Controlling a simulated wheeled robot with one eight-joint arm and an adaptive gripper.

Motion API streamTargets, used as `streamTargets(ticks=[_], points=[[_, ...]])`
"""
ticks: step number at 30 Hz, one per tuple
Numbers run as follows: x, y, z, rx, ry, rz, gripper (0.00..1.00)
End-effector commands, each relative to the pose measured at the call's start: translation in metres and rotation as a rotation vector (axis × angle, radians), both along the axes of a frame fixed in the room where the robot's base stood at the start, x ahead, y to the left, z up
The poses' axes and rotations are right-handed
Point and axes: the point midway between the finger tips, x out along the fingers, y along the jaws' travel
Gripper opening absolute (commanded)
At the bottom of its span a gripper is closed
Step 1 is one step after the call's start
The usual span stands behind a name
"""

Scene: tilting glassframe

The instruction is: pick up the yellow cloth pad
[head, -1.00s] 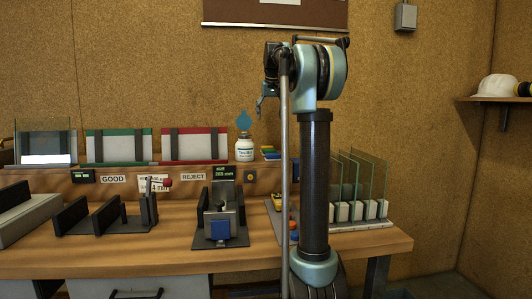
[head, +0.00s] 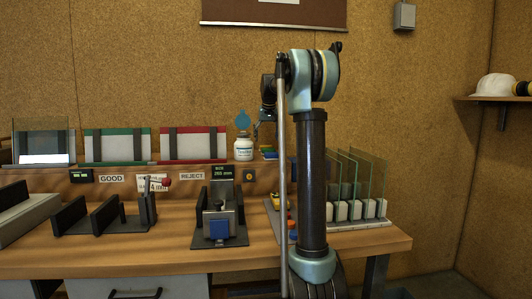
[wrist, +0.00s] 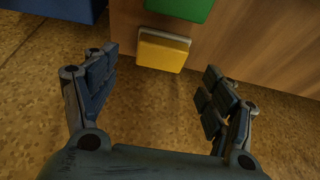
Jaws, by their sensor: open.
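The yellow cloth pad (wrist: 163,52) is at the top middle of the wrist view, beside the edge of a wooden surface. A green pad (wrist: 182,8) lies just above it in that view, cut off by the frame. My gripper (wrist: 160,82) is open and empty. Its two dark fingers are spread to the left and right of the yellow pad, which appears a little beyond the fingertips, with a gap on both sides. In the head view my gripper (head: 257,130) is small and partly hidden, close above the coloured pads (head: 269,154) on the raised shelf.
A blue object (wrist: 55,8) is at the upper left of the wrist view. In the head view a white bottle (head: 243,149) stands just left of the pads. Upright glass panes (head: 362,180) stand in a rack to the right, behind my arm.

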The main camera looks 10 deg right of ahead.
Motion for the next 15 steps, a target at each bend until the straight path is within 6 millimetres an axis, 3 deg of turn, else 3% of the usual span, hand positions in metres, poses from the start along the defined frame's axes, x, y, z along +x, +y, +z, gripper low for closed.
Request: streamTargets(ticks=[9,15], points=[[0.015,0.001,-0.038,0.000,0.000,0.000,0.77],[0.016,0.001,-0.042,0.000,0.000,0.000,0.77]])
